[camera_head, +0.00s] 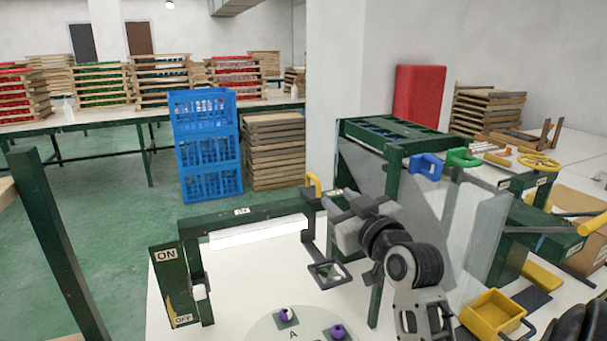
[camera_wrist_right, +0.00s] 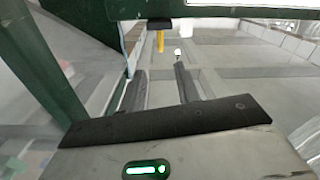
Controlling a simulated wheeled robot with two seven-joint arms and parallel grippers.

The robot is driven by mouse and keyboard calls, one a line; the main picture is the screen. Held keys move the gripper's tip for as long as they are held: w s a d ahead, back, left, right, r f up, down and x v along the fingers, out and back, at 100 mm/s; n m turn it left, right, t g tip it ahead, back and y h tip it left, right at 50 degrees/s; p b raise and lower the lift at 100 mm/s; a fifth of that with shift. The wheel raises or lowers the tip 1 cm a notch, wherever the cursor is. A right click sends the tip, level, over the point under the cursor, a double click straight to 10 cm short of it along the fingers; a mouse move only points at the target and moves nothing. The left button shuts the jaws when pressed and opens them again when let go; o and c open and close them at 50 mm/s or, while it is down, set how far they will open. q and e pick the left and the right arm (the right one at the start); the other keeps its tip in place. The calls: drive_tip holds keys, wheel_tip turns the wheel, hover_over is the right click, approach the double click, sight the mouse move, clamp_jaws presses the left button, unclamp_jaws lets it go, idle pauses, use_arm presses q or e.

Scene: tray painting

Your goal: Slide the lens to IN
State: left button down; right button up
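The lens (camera_head: 328,273) is a dark square frame with a clear pane, held out on a dark arm beside a green post in the head view. A yellow handle (camera_head: 314,185) tops that post; it shows in the wrist view (camera_wrist_right: 160,41) too, ahead of the fingertips. My right gripper (camera_head: 333,203) is just right of the handle, with its fingers pointing left toward it. In the wrist view its fingers (camera_wrist_right: 158,76) are apart with nothing between them. I cannot read an IN mark. My left gripper is out of view.
A white lamp tube (camera_head: 258,232) hangs under a green bar left of the lens, by an ON/OFF switch post (camera_head: 173,287). A green frame with a clear panel (camera_head: 362,170) stands close behind my right arm. A round plate marked A (camera_head: 265,331) lies below. A yellow bin (camera_head: 492,312) is at right.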

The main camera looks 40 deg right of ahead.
sight(310, 175)
drive_tip(key=p+x, duration=0.2)
drive_tip(key=x, duration=1.2)
drive_tip(key=shift+w, duration=0.1)
clamp_jaws()
